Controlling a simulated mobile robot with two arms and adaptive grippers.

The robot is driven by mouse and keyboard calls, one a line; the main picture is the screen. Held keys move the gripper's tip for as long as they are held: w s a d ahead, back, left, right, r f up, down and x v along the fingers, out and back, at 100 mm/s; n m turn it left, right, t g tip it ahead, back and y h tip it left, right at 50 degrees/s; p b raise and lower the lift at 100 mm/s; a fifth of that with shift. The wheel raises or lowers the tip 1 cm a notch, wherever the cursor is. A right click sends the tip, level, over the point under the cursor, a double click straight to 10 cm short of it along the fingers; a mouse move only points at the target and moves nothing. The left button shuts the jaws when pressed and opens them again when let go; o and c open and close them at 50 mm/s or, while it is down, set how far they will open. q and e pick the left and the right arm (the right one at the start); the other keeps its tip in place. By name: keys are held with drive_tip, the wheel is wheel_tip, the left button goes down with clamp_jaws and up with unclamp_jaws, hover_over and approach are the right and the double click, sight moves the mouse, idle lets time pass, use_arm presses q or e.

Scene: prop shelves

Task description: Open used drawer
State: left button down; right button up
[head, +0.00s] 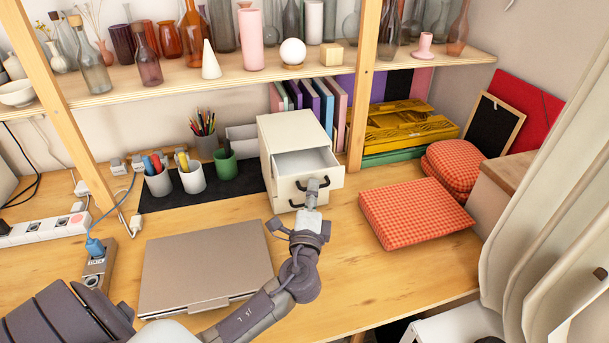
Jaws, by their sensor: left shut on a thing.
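A small cream drawer unit (291,136) stands on the wooden desk, under the shelf. Its upper drawer (303,160) is pulled part of the way out, and its inside looks empty. The lower drawer (283,200) looks closed, with a dark handle of its own. My left gripper (314,187) is at the front of the upper drawer, shut on its dark handle, and hides part of the drawer fronts. My right gripper is not in the picture.
A closed laptop (205,262) lies beside my left arm. Pen cups (192,177) stand left of the unit. Red checked cushions (413,212) lie to the right. Vases crowd the shelf (150,82) above. A power strip (45,230) is at the far left.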

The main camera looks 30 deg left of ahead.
use_arm(q)
drive_tip(key=s+d, duration=0.3)
drive_tip(key=shift+d, duration=0.2)
drive_tip(key=c, duration=1.2)
unclamp_jaws()
drive_tip(key=shift+c, duration=0.2)
drive_tip(key=v, duration=1.2)
drive_tip(key=shift+f, duration=0.2)
